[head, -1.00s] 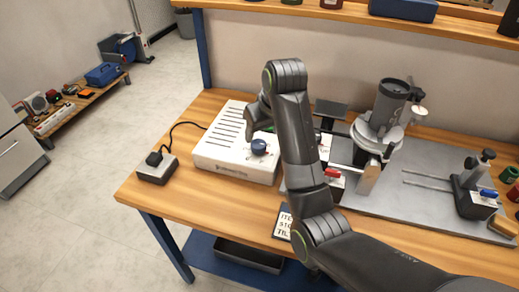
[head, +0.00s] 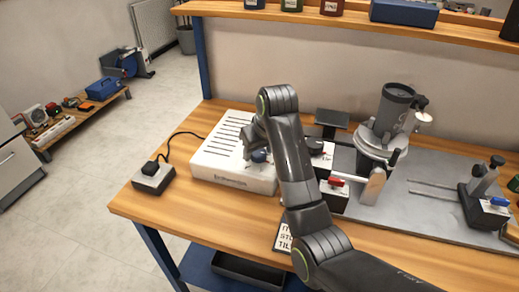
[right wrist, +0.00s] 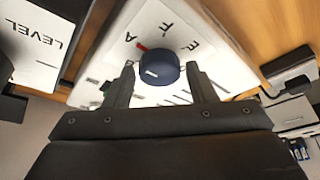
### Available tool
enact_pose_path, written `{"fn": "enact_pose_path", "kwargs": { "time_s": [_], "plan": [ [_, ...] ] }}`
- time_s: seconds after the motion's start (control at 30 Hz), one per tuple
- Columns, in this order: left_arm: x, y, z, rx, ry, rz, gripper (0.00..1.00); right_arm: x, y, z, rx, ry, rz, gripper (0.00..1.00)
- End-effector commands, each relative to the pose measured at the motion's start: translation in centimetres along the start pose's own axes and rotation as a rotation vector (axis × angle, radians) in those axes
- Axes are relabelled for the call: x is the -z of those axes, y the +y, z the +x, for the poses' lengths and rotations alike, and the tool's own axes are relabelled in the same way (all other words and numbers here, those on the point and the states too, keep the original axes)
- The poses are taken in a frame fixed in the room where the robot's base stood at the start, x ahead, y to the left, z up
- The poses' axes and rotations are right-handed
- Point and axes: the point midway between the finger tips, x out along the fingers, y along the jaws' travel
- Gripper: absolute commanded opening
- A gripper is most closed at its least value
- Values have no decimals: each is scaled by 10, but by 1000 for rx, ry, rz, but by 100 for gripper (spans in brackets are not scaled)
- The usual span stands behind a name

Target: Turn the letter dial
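The dark blue round letter dial (head: 259,156) sits on top of the white slotted box (head: 225,172) on the wooden bench. In the right wrist view the dial (right wrist: 159,67) has a white pointer line, with printed letters and a red mark around it on the white face. My right gripper (head: 250,148) is over the box at the dial. In the right wrist view its fingers (right wrist: 160,76) are apart, one on each side of the dial, with gaps on both sides. My left gripper is not in view.
A small grey box (head: 153,178) with a black cable stands left of the white box. A metal plate (head: 420,205) with a grey cylindrical device (head: 392,110) and red- and blue-levered blocks lies to the right. A lettered card (head: 283,235) lies at the bench's front.

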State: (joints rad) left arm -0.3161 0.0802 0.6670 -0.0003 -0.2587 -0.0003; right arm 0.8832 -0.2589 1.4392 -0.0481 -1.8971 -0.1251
Motion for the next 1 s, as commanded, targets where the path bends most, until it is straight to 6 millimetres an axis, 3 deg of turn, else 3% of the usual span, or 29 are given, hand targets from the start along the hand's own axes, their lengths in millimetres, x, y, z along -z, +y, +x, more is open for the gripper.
{"fn": "enact_pose_path", "kwargs": {
  "time_s": [0.03,0.27,0.63,1.0],
  "plan": [
    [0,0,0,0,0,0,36,0,0,0,0,0,0,44],
    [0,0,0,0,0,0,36,0,0,0,0,0,0,17],
    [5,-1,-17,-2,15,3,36,1,1,-4,31,-3,-71,17],
    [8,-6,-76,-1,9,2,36,2,3,-7,146,-5,-344,17]
  ]
}}
